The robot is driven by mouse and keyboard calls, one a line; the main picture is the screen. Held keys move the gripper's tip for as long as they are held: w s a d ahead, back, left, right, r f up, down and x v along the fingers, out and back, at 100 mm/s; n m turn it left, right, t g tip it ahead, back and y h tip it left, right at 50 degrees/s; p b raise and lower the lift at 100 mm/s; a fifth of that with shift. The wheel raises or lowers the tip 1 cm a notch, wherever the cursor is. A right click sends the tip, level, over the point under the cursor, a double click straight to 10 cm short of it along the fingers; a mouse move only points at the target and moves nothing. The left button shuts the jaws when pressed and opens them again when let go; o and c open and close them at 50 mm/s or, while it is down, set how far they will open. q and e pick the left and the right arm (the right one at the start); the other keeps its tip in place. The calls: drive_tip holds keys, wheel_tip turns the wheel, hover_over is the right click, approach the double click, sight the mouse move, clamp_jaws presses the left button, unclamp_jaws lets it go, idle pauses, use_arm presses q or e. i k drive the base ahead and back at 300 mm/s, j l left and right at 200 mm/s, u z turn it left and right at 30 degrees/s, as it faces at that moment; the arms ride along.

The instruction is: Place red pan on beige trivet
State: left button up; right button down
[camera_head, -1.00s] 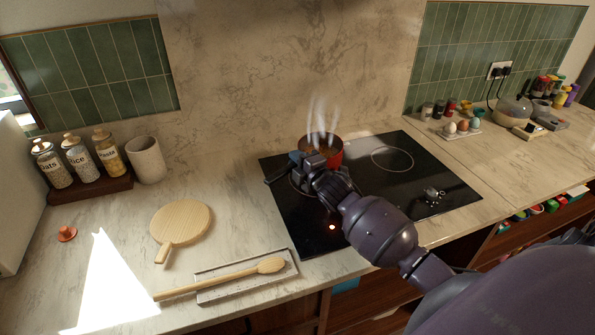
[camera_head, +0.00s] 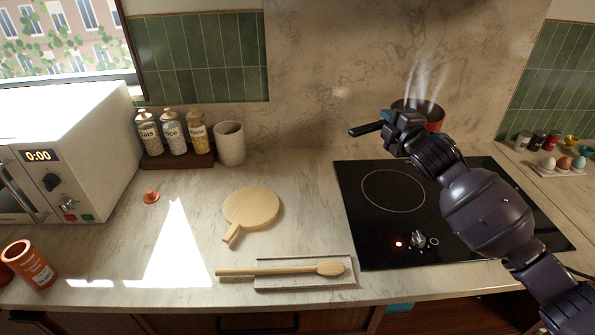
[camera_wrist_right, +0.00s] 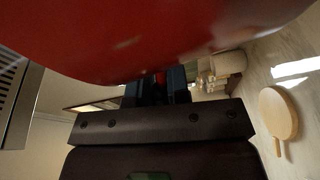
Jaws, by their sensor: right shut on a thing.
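The red pan (camera_head: 436,117) is in the air above the back of the hob, with steam rising from it. My right gripper (camera_head: 393,129) is shut on its black handle (camera_head: 366,129), whose end sticks out to the left. In the right wrist view the pan's red side (camera_wrist_right: 160,35) fills the top, close to the fingers (camera_wrist_right: 158,93). The beige trivet (camera_head: 251,207), a round wooden board with a short handle, lies bare on the counter left of the hob. It also shows in the wrist view (camera_wrist_right: 278,112). My left gripper is out of view.
A black hob (camera_head: 365,225) lies below the pan. A wooden spoon (camera_head: 280,270) on a rest (camera_head: 305,284) lies in front of the trivet. Jars (camera_head: 173,135) and a cup (camera_head: 230,143) stand behind it. A microwave (camera_head: 70,140) is at left.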

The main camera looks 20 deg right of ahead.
sight(229, 218)
drive_tip(key=i+j, duration=0.1)
drive_tip(key=j, duration=0.55)
drive_tip(key=i+j, duration=0.1)
drive_tip(key=j, duration=0.5)
drive_tip(key=i+j, duration=0.1)
drive_tip(key=j, duration=0.55)
